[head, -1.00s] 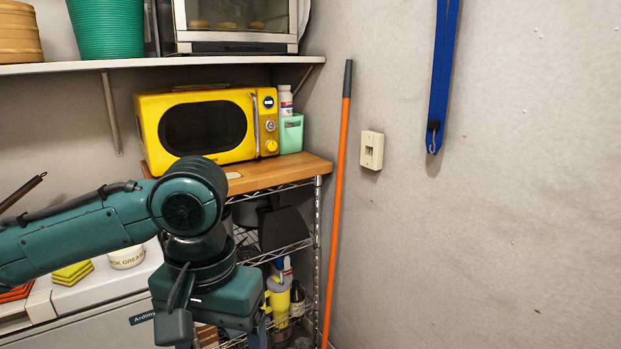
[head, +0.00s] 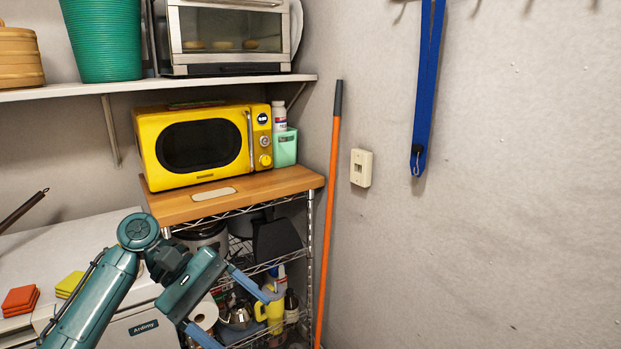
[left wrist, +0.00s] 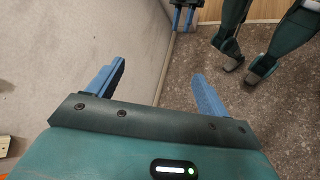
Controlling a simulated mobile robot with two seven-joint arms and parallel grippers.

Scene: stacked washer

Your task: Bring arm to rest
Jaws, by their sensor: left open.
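My left arm (head: 105,290) is teal and comes in from the bottom left of the head view, in front of the white appliance. My left gripper (head: 246,322) is in front of the wire rack, with its blue fingers apart and pointing down to the right. In the left wrist view my left gripper (left wrist: 159,70) is open, with nothing between the fingers. What looks like my right gripper (left wrist: 183,17) shows small at the top of the left wrist view, cut by the frame edge; its two blue fingers look close together.
A wire rack with a wooden top (head: 240,192) holds a yellow microwave (head: 200,147). An orange pole (head: 329,220) leans on the wall beside it. Sponges (head: 70,284) lie on the white appliance (head: 60,238). A blue strap (head: 425,90) hangs right. Room before the right wall looks clear.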

